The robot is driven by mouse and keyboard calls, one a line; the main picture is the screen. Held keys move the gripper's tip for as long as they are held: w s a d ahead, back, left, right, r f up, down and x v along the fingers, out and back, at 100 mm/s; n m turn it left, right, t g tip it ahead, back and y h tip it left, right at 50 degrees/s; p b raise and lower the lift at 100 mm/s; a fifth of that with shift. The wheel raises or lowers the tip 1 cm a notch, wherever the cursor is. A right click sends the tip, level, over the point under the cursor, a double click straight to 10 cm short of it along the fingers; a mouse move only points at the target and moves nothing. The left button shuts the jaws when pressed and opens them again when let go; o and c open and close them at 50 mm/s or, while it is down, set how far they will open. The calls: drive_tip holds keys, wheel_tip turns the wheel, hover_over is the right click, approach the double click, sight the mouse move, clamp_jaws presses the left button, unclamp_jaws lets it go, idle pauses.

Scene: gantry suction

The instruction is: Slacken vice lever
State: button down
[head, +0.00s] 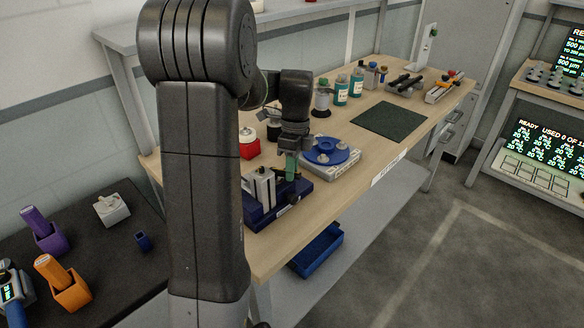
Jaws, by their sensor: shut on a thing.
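The vice (277,210) has a dark blue base and grey upright jaws and stands at the near front edge of the wooden bench. A green upright piece, which appears to be the vice lever (291,169), rises at its right end. My gripper (292,152) points down over it and is shut on its top. The fingertips are small and dark here, so the exact contact is hard to see. My arm hides part of the bench left of the vice.
A scale-like device with a blue round top (328,153) stands close right of the vice. A red container (249,146) is behind. Bottles (341,90) and a dark green mat (390,121) lie farther along the bench. A blue bin (318,250) sits below. Floor at right is clear.

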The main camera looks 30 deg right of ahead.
drive_tip(key=n+p, duration=0.1)
drive_tip(key=w+n+p, duration=0.1)
drive_tip(key=shift+d+r+n, duration=0.2)
drive_tip(key=shift+d+n, duration=0.1)
drive_tip(key=n, duration=0.1)
drive_tip(key=w+n+p, duration=0.1)
drive_tip(key=n, duration=0.1)
drive_tip(key=shift+w+d+f+g+h, duration=0.1)
drive_tip(key=shift+d+f+g+h, duration=0.05)
drive_tip(key=shift+d+g+h, duration=0.2)
drive_tip(key=c, duration=1.3)
unclamp_jaws()
drive_tip(key=shift+c, duration=0.2)
drive_tip(key=shift+a, duration=0.1)
wheel_tip(320, 180, up, 14)
drive_tip(key=w+d, duration=0.1)
drive_tip(key=w, duration=0.1)
drive_tip(key=shift+w+f, duration=0.25)
